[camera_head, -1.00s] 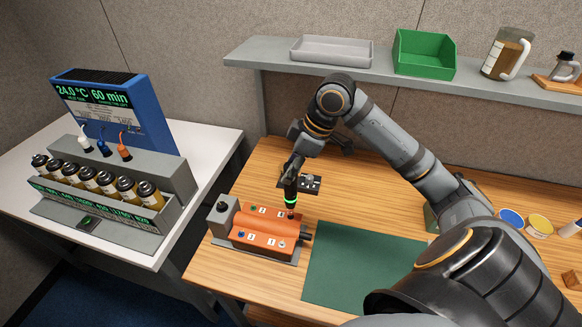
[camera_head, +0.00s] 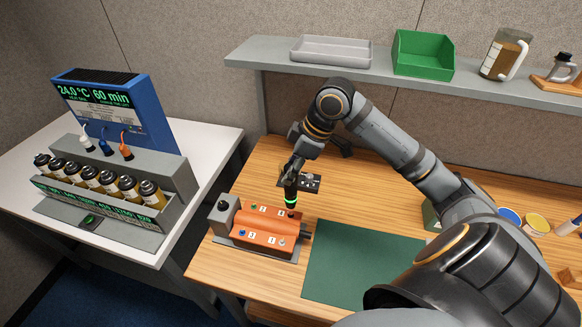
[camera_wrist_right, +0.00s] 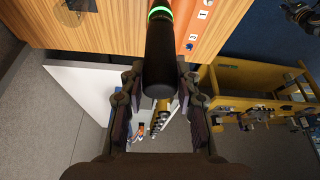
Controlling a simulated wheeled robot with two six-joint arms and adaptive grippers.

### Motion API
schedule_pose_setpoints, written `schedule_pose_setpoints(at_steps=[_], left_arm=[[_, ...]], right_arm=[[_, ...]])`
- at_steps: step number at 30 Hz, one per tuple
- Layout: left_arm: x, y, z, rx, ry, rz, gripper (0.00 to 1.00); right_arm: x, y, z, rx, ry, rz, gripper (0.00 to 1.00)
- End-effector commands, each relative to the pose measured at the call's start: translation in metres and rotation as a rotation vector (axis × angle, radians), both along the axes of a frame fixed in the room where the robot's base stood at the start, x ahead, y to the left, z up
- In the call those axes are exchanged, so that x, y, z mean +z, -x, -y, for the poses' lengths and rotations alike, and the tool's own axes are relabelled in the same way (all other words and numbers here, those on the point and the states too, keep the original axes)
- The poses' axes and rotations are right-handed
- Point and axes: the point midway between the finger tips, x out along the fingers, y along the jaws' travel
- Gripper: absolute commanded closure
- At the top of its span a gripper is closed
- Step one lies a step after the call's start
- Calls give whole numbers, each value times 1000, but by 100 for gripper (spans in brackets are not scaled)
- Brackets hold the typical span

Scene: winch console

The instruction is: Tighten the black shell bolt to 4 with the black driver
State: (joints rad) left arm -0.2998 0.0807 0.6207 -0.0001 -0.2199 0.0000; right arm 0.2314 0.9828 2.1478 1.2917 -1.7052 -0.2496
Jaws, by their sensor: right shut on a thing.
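My right gripper (camera_head: 293,168) is shut on the black driver (camera_head: 290,190), which has a glowing green ring. The driver stands nearly upright over the back right corner of the orange shell (camera_head: 262,222). Its lower end is at or just above the black bolt (camera_head: 291,214); I cannot tell whether they touch. In the right wrist view the driver's black handle (camera_wrist_right: 160,65) runs between the fingers (camera_wrist_right: 158,98), with part of the orange shell (camera_wrist_right: 205,22) beyond. The other bolts on the shell are green, blue and pale. Small number labels beside the bolts are too small to read surely.
A dark rack (camera_head: 311,182) lies behind the shell. A green mat (camera_head: 350,265) lies bare to its right. A grey shelf (camera_head: 268,55) with trays crosses above the bench. A white table (camera_head: 215,150) with a blue unit and several bottles stands at left.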

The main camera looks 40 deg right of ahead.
Motion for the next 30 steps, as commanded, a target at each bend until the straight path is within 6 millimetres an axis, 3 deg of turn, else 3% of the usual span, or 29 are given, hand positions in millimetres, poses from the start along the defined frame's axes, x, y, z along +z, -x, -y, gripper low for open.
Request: schedule_pose_setpoints(at_steps=[30], left_arm=[[2, 0, 0, 0, 1, 0, 60]], right_arm=[[-7, 0, 0, 1, -2, 1, 100]])
